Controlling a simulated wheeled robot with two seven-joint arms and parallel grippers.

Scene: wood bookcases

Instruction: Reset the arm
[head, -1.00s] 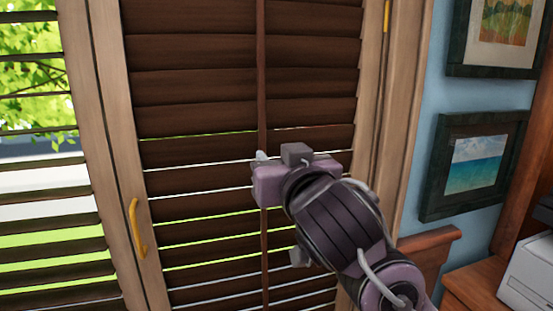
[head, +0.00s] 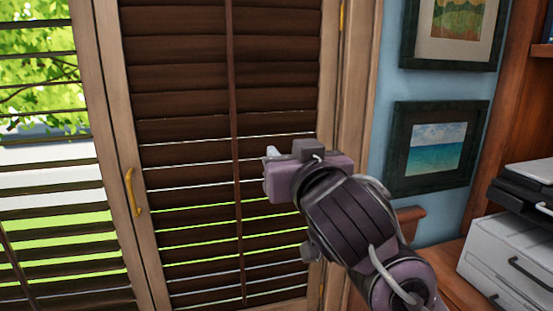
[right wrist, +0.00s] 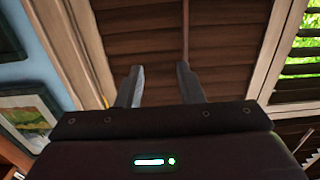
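My right arm comes in from the lower right in the head view, raised in front of the dark louvred shutter (head: 180,105). My right gripper (head: 272,152) points away toward the shutter, and its fingers are mostly hidden behind its body. In the right wrist view the two grey fingers of my right gripper (right wrist: 160,88) stand apart with nothing between them. The shutter slats show beyond the fingers. My left gripper is in neither view.
A yellow handle (head: 132,192) is on the shutter's wooden frame. Two framed pictures (head: 395,150) hang on the blue wall. A printer (head: 505,250) stands on a wooden surface at the right. Leafy greenery shows through the window at left.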

